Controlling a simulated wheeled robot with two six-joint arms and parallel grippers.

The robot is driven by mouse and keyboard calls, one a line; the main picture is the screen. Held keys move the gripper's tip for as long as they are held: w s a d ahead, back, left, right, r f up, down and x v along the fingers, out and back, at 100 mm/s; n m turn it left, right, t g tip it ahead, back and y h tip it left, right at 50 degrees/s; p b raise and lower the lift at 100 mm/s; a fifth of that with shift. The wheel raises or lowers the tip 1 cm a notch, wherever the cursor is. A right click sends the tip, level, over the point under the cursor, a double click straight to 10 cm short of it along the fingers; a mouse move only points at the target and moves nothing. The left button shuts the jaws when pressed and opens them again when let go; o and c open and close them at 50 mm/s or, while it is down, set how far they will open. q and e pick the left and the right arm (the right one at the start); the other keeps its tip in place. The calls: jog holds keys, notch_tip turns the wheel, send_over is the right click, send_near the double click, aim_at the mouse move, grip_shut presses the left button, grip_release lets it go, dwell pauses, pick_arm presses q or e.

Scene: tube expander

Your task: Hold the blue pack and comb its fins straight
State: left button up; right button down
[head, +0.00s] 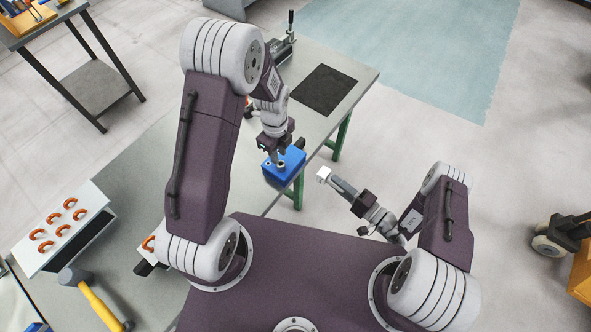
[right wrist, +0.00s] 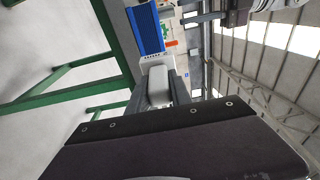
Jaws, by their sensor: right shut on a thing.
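The blue pack (head: 285,168) is at the edge of the grey bench. Its row of fins faces the right wrist camera (right wrist: 146,30). My left gripper (head: 276,154) is at the pack's top; whether its fingers grip it is too small to tell. My right gripper (head: 336,182) is shut on a comb with a pale head (head: 323,174), held off the bench edge to the right of the pack. In the right wrist view, the comb's toothed white head (right wrist: 155,58) and grey handle (right wrist: 159,86) point towards the fins. They look close, but contact cannot be told.
The bench (head: 150,165) carries a dark mat (head: 322,90) and a clamp-like tool (head: 284,42) at the back. A white rack with orange bent tubes (head: 62,228) and a yellow-handled hammer (head: 98,302) are at left. Open floor lies right of the bench.

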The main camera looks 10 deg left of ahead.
pick_arm(q)
notch_tip(320, 180, up, 12)
dwell(0.3)
